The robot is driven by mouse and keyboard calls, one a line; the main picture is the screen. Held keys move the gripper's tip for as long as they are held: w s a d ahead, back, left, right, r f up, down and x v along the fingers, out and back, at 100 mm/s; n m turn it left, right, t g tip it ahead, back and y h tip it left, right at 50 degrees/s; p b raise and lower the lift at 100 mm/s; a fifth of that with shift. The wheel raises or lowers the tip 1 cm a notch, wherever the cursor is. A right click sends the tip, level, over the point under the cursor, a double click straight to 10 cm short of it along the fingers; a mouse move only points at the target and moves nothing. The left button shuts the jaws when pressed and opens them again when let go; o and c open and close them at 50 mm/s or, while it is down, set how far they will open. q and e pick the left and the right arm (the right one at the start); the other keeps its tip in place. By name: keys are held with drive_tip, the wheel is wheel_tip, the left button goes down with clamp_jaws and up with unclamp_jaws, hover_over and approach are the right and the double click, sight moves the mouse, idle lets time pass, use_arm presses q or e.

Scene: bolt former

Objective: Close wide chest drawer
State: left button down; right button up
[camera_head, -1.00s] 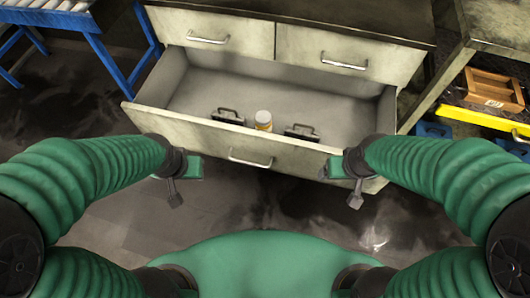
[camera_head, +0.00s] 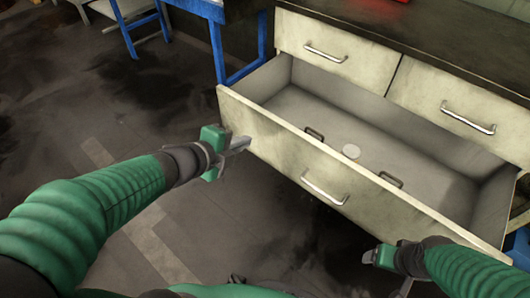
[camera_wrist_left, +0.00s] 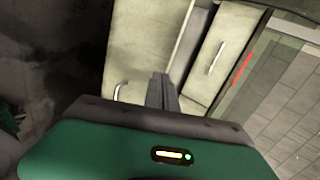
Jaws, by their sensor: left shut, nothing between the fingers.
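The wide chest drawer (camera_head: 290,150) is pulled well out below two smaller shut drawers. Its front has one silver handle (camera_head: 325,189).
The chest's dark top (camera_head: 440,50) carries a red item (camera_head: 394,1) at the back. A blue frame (camera_head: 217,50) stands left of the chest. The dark, stained floor (camera_head: 120,110) at left is clear.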

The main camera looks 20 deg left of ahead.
use_arm(q)
drive_tip(key=m, duration=0.1)
use_arm(e)
drive_tip(key=w+p+v, duration=0.1)
drive_tip(key=p+v, duration=0.4)
drive_tip(key=p, duration=0.1)
use_arm(q)
drive_tip(key=b, duration=0.3)
approach(283, 129)
wheel_tip(283, 129, down, 4)
drive_tip(key=w, duration=0.1)
drive_tip(key=shift+h, duration=0.3)
drive_tip(key=w, duration=0.2)
drive_tip(key=w+d+b, duration=0.1)
drive_tip(key=shift+w+d+r, duration=0.2)
drive_tip(key=shift+w+r, duration=0.05)
drive_tip(key=shift+w, duration=0.1)
drive_tip(key=shift+w+r, duration=0.1)
drive_tip(key=shift+w, duration=0.2)
use_arm(e)
drive_tip(key=x, duration=0.3)
drive_tip(key=shift+s+f, duration=0.25)
drive_tip(key=shift+f, duration=0.2)
use_arm(q)
drive_tip(key=shift+d, duration=0.1)
